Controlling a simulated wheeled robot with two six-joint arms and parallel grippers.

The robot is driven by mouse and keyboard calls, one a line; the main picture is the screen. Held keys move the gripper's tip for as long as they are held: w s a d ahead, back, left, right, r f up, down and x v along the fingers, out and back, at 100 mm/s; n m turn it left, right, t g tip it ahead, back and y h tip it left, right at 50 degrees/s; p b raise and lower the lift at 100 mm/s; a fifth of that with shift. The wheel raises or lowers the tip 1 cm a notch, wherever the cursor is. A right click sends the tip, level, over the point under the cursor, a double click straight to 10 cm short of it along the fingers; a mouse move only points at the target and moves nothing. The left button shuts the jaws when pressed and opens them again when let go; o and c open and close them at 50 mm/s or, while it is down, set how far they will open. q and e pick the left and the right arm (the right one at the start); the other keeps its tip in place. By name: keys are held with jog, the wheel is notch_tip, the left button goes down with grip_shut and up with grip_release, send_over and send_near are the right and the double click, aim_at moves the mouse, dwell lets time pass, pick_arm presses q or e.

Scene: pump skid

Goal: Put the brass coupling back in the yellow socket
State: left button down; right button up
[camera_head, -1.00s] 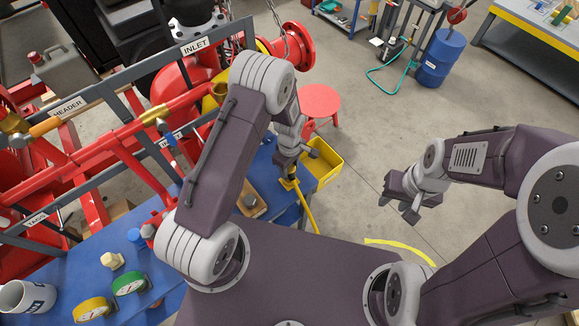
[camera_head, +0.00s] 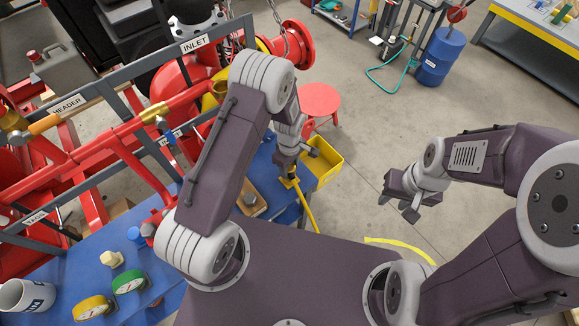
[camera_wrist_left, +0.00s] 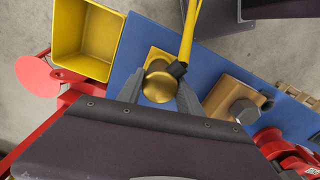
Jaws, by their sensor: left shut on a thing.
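The brass coupling (camera_wrist_left: 157,84) is a round golden piece in the left wrist view. It sits between the two grey fingers of my left gripper (camera_wrist_left: 158,92), which is shut on it. The yellow socket (camera_wrist_left: 160,53) is a square yellow block on the blue bench, directly under or around the coupling; I cannot tell how deep the coupling sits. In the head view the socket (camera_head: 289,183) shows just below my left gripper (camera_head: 287,172), and the coupling is mostly hidden there. My right gripper (camera_head: 410,206) is open and empty over the floor.
A yellow bar (camera_wrist_left: 190,30) with a black end runs close beside the coupling. A yellow bin (camera_head: 325,160) stands at the bench edge. A wooden block with a hex bolt (camera_wrist_left: 232,100) lies on the blue bench (camera_head: 75,270). Red pipework and a grey frame rise behind.

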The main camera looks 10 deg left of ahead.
pick_arm(q)
jog(key=shift+f+b, duration=1.4)
jog(key=shift+f, duration=0.35)
jog(key=c, duration=0.7)
grip_release()
jog(key=shift+r, duration=0.1)
jog(key=shift+w+r, duration=0.1)
jog(key=shift+r, duration=0.25)
notch_tip(320, 180, up, 8)
jog(key=shift+r+b, duration=0.15)
jog(key=shift+b, duration=0.65)
